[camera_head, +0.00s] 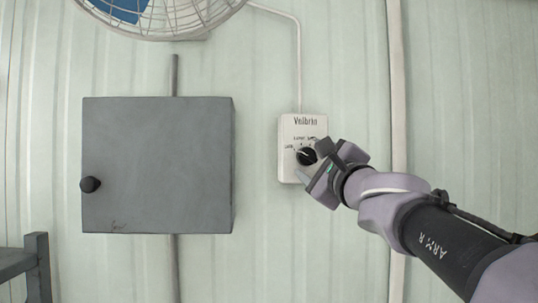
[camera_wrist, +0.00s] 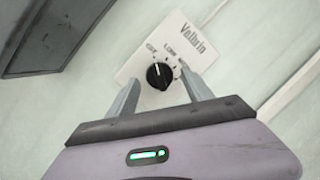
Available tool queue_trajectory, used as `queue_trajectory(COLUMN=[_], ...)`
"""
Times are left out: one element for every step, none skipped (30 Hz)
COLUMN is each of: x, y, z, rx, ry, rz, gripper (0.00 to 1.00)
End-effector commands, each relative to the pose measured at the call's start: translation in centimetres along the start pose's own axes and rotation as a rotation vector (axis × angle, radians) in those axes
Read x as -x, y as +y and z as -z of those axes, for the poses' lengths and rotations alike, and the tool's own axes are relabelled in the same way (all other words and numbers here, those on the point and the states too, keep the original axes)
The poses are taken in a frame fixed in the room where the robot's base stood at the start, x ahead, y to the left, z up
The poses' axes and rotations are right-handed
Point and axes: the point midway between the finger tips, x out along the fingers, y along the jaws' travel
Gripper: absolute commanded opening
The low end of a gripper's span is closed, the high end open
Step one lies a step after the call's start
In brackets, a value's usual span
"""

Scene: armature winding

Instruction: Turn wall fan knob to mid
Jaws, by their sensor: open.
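The fan knob (camera_head: 306,156) is a round black dial with a white pointer line, on a white wall control box (camera_head: 291,177) marked "Velbrin". In the wrist view the knob (camera_wrist: 159,76) lies ahead of and between the two fingers. Its pointer aims up, slightly left, in that picture, near printed labels too small to read surely. In the head view the pointer aims up and left. My gripper (camera_head: 318,168) is at the box's right side, close to the knob. In the wrist view my gripper (camera_wrist: 162,95) is open, its fingers apart on either side of the knob with nothing held.
A grey metal cabinet (camera_head: 160,165) with a black round handle (camera_head: 90,184) is on the wall left of the box. A wall fan (camera_head: 165,18) hangs above. A thin white cable (camera_head: 299,65) and a vertical pipe (camera_head: 397,80) run nearby. A dark frame (camera_head: 38,265) stands lower left.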

Motion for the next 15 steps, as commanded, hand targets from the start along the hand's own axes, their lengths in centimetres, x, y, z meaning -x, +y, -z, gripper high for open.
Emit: queue_trajectory(x=[-0.06,-0.07,-0.08,-0.08,-0.09,-0.09,-0.08,-0.08,-0.08,-0.08,-0.08,-0.08,-0.08,-0.08,-0.08], y=[-0.04,-0.04,-0.03,-0.02,-0.02,-0.01,0.00,0.00,0.01,0.01,0.01,0.01,0.01,0.01,0.01], z=[-0.09,-0.11,-0.12,-0.13,-0.13,-0.13,-0.13,-0.12,-0.12,-0.12,-0.12,-0.12,-0.12,-0.12,-0.12], rx=[0.000,0.000,0.000,0.000,0.000,0.000,0.000,0.000,0.000,0.000,0.000,0.001,0.001,0.001,0.001], ry=[0.000,0.000,0.001,0.001,0.001,0.001,0.001,0.001,0.001,0.001,0.001,0.001,0.001,0.001,0.001], rz=[0.000,0.000,0.000,0.000,0.000,0.000,0.000,0.000,0.000,0.000,0.000,0.000,0.000,0.000,0.000], gripper=[0.60,0.60,0.60,0.60,0.60,0.60,0.60,0.60,0.60,0.60,0.58,0.50,0.44,0.38,0.30])
